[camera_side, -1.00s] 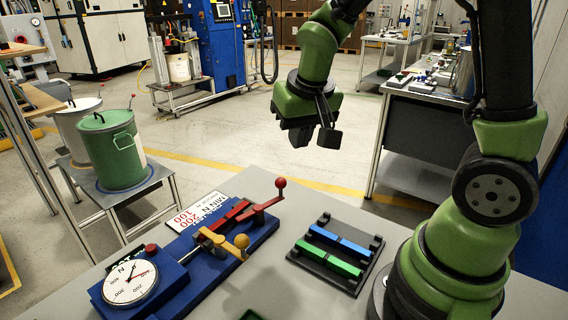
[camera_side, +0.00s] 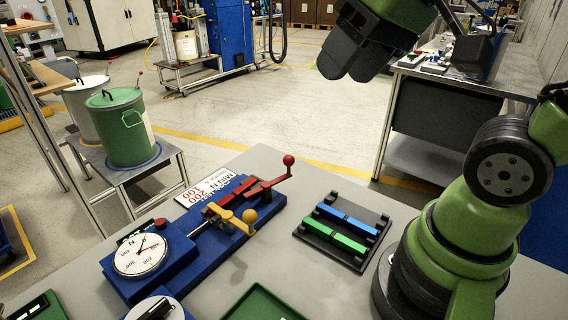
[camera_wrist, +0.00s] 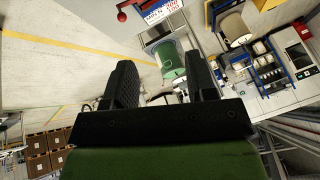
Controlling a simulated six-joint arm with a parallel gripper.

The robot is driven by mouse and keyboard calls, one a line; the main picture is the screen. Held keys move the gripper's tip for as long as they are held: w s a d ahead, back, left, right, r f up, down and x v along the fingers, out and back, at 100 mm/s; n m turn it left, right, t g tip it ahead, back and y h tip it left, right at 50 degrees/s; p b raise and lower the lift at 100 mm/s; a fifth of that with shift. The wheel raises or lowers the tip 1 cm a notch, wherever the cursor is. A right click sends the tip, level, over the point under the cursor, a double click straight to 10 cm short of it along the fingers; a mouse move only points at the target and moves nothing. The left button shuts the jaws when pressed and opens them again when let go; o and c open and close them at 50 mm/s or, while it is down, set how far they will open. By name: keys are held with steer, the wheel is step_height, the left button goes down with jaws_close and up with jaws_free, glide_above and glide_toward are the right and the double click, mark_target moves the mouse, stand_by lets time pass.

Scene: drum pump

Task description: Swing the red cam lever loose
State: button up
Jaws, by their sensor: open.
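The red cam lever (camera_side: 270,184) sits at the far end of the blue fixture (camera_side: 160,275) in the side view. Its arm reaches out to the right and ends in a red ball knob that stands up. The red knob (camera_wrist: 121,17) also shows at the top edge of the wrist view. My gripper (camera_side: 348,66) is high above the table, up and to the right of the lever, well apart from it. In the wrist view its two dark fingers (camera_wrist: 160,64) stand apart with nothing between them.
A dark rack (camera_side: 311,238) with blue and green bars lies to the right. A green tray (camera_side: 258,303) is in front. A green drum (camera_side: 122,125) stands beyond the table.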

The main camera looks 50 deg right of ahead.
steer(key=w+d+f+n+g, duration=0.2)
steer(key=w+d+f+g, duration=0.1)
steer(key=w+d+f, duration=0.3)
steer(key=w+d+f+n+g, duration=0.2)
steer(key=w+d+f+g, duration=0.15)
steer(key=w+f, duration=0.45)
steer(key=shift+t+y, duration=0.25)
steer(key=shift+y, duration=0.05)
steer(key=f, duration=0.3)
steer(key=a+f, duration=0.1)
steer(key=f, duration=0.5)
steer(key=shift+w+a, duration=0.2)
steer(key=shift+a, duration=0.05)
jaws_close()
